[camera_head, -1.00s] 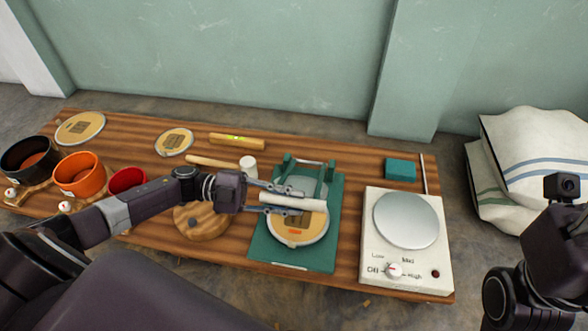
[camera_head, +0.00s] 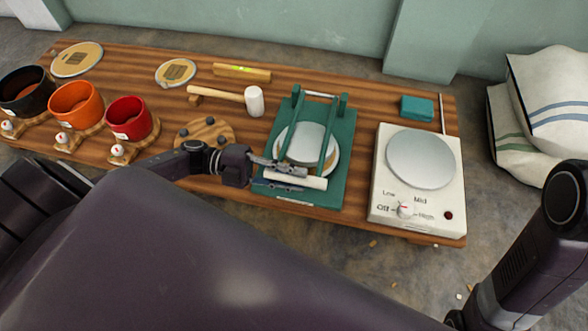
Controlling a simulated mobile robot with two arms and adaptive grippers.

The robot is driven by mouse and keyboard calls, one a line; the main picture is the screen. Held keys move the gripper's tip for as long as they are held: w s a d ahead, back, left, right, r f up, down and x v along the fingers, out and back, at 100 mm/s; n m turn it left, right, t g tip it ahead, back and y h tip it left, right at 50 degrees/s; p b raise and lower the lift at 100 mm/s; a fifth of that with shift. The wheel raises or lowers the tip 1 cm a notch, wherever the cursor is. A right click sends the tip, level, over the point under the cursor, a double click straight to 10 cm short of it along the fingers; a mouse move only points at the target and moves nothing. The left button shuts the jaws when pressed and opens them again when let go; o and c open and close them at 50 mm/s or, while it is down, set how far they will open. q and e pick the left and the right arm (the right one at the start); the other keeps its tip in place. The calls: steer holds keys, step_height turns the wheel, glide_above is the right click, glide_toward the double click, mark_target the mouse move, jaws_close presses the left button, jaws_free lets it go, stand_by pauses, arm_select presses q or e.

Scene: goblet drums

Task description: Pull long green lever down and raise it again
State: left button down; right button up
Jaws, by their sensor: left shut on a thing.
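The green press (camera_head: 337,182) stands on the wooden table, with its long green lever (camera_head: 290,130) hinged at the back. The lever slants forward to a white cylindrical handle (camera_head: 312,182) near the front of the press. My left gripper (camera_head: 290,178) is shut on this handle, its fingers crossing it from the left. A pale round plate (camera_head: 300,140) sits under the lever, over a tan disc (camera_head: 331,158) that is partly hidden. My right gripper is out of view; only part of my right arm shows at the right.
A white hot plate (camera_head: 420,160) with a knob stands to the right. A white-headed mallet (camera_head: 254,101) and a round wooden board (camera_head: 205,132) lie to the left. Red (camera_head: 128,117), orange (camera_head: 76,104) and black (camera_head: 25,90) pots stand farther left.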

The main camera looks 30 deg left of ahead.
arm_select(q)
steer(key=c, duration=1.7)
jaws_free()
steer(key=shift+c, duration=0.2)
steer(key=v, duration=1.2)
